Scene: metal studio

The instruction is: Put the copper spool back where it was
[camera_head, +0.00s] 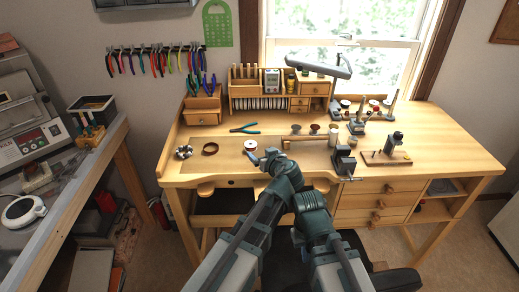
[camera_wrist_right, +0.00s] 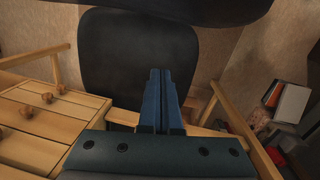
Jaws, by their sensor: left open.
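A small round spool (camera_head: 250,144) with a white rim and a reddish-copper centre sits on the workbench top (camera_head: 225,165), left of its middle. My left gripper (camera_head: 260,157) is open just in front of and to the right of the spool, its fingertips close to it; whether they touch it I cannot tell. Nothing shows between its fingers. My right gripper (camera_wrist_right: 161,100) shows in the right wrist view with its two blue fingers together and empty, pointing toward a dark chair. In the head view its fingers are hidden behind my arm.
A brown ring (camera_head: 210,149) and a black-and-white cluster (camera_head: 184,152) lie left of the spool. Pliers (camera_head: 245,129) lie behind it. A vise (camera_head: 343,160) and a tool stand (camera_head: 388,152) stand to the right. The dark chair (camera_wrist_right: 135,50) is below the bench.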

